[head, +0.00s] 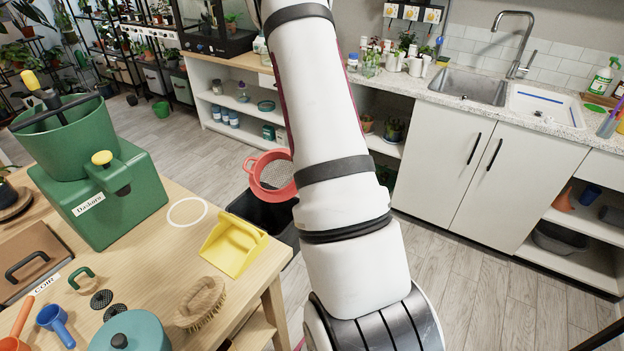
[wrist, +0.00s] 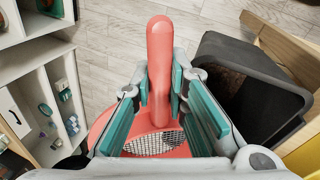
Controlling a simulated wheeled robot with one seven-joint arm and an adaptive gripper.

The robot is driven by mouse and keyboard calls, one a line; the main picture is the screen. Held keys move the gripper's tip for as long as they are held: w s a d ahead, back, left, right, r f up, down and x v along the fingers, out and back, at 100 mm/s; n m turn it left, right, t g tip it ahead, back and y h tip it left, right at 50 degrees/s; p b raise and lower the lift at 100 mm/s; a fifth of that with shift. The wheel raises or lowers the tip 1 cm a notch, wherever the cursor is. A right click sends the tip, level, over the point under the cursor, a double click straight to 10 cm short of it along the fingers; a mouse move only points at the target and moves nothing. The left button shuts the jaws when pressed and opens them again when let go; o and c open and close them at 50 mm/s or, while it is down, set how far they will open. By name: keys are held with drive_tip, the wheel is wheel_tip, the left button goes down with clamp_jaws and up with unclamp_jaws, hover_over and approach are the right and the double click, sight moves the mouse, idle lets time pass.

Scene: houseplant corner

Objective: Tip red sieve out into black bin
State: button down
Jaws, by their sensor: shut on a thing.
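My gripper (wrist: 160,88) is shut on the handle of the red sieve (wrist: 159,45), which stands between the two teal-padded fingers in the wrist view. The sieve's round red bowl and pale mesh show below the fingers there. In the head view the sieve (head: 254,165) shows its ring and mesh left of my arm; my arm hides the gripper and handle. No material shows on the visible mesh. The black bin (head: 268,215) is on the floor beyond the table, just below the sieve in the head view. In the wrist view the bin (wrist: 270,112) is right of the gripper, with brown material inside.
The wooden table (head: 150,235) at left holds a green box (head: 95,205), a yellow dustpan (head: 233,245), a brush (head: 202,303) and a teal lidded pot (head: 130,335). White shelves (head: 215,85) and the sink counter (head: 440,150) stand behind. The floor between is clear.

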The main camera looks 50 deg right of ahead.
drive_tip(key=y, duration=0.1)
drive_tip(key=f+g+y+b, duration=0.1)
drive_tip(key=y, duration=0.1)
drive_tip(key=shift+w+d+f, duration=0.1)
drive_tip(key=shift+d+f, duration=0.05)
drive_tip(key=shift+d, duration=0.15)
drive_tip(key=shift+a+f+g+y+b, duration=0.1)
drive_tip(key=shift+f+g+y+b, duration=0.15)
drive_tip(key=shift+y, duration=0.35)
drive_tip(key=shift+f+g+y+b, duration=0.1)
drive_tip(key=shift+y+b, duration=0.25)
drive_tip(key=shift+y, duration=0.25)
